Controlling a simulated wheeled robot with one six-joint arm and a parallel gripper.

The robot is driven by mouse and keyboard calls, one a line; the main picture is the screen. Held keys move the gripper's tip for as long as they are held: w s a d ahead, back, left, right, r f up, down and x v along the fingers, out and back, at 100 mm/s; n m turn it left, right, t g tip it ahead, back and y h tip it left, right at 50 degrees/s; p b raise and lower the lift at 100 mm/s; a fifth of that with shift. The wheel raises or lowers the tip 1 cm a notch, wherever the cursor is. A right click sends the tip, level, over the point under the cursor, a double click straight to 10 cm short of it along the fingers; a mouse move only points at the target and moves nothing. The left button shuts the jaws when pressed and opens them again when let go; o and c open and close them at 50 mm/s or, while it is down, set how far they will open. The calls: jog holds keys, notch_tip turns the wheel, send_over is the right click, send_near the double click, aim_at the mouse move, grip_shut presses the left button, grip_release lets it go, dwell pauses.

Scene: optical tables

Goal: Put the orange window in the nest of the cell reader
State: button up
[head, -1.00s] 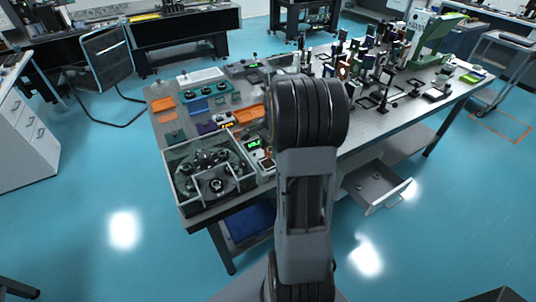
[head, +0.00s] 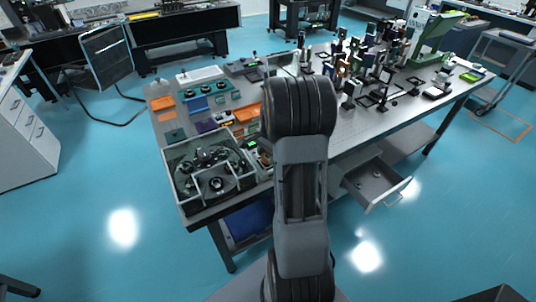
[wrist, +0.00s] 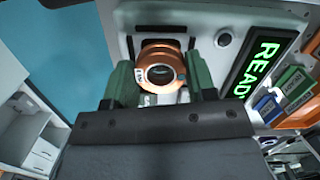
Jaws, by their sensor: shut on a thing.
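The orange window (wrist: 161,47), a round ring with a dark clear centre and a small white label, is between the two green fingers of my gripper (wrist: 161,77) in the wrist view. The gripper is shut on it. A pale device face with a green READY display (wrist: 262,68) lies just behind; it looks like the cell reader. Dark corner marks (wrist: 130,47) show on that face around the window. I cannot tell whether the window touches the face. In the head view, my arm hides the gripper and window; a small green-lit display (head: 251,144) shows beside the arm.
A clear-walled box (head: 178,150) with dark round parts stands at the table's front left corner. Orange trays (head: 162,103) and a teal rack (head: 203,100) lie behind it. Optics crowd the table's right half. An open drawer (head: 375,187) juts out in front.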

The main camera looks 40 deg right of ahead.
jog(key=shift+f, duration=0.45)
jog(key=o, duration=1)
jog(key=shift+r, duration=0.15)
notch_tip(320, 180, up, 12)
jog(key=d, duration=0.1)
jog(key=shift+s+a+r+n+t+h, duration=0.35)
jog(key=shift+s+a+n+t, duration=0.3)
jog(key=shift+s+a+n, duration=2)
jog(key=shift+s+a+r+n+t+h, duration=0.1)
jog(key=shift+s+a+r+n+t, duration=0.95)
jog(key=shift+a+n, duration=2.85)
jog(key=shift+s+a+f+n+t+h, duration=0.15)
jog(key=shift+s+a+n+t+h, duration=0.15)
jog(key=shift+s+a+n, duration=3)
